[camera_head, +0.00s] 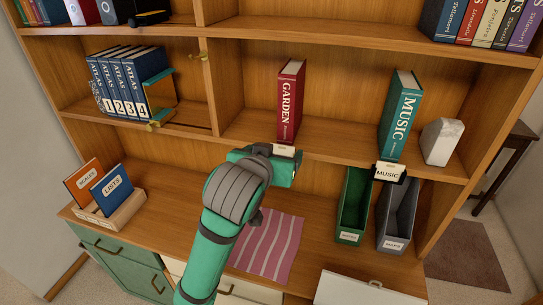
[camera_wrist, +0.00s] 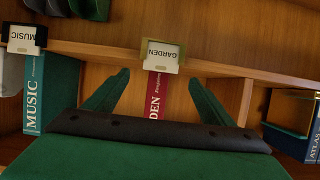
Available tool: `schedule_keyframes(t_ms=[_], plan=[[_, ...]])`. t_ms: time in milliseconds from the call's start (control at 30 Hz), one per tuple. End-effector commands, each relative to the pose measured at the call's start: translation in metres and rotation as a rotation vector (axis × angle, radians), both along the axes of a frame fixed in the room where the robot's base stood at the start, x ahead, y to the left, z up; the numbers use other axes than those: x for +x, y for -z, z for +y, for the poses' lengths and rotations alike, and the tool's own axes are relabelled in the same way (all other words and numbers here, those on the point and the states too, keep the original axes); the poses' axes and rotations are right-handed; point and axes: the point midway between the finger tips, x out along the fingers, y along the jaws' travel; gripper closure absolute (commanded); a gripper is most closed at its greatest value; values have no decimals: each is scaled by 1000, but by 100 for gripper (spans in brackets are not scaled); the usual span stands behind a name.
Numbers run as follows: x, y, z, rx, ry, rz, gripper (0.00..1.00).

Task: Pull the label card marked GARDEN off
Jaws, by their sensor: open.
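The white GARDEN label card (camera_wrist: 163,54) sits in a holder on the shelf edge, below the red GARDEN book (camera_head: 290,100). In the head view only a sliver of the card (camera_head: 285,150) shows above my gripper (camera_head: 282,172). In the wrist view my gripper (camera_wrist: 159,70) is open, with one green finger on each side of the red book's spine. The card appears just beyond the fingertips, roughly centred between them. The fingers look empty, and I see no contact with the card.
A MUSIC card (camera_head: 388,172) hangs on the same edge below the teal MUSIC book (camera_head: 401,115). Green (camera_head: 353,205) and grey (camera_head: 397,213) file boxes stand below at right. A striped cloth (camera_head: 267,245) lies on the counter beneath. A white bookend (camera_head: 441,141) stands right.

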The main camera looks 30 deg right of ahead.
Motion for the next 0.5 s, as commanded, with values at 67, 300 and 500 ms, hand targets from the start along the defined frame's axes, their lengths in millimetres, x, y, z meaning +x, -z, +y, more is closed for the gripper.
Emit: schedule_keyframes(t_ms=[67, 300, 500], plan=[[8, 5, -9, 0, -1, 3, 23], [25, 16, -29, -1, 0, 1, 23], [30, 19, -35, -2, 0, -1, 23]])
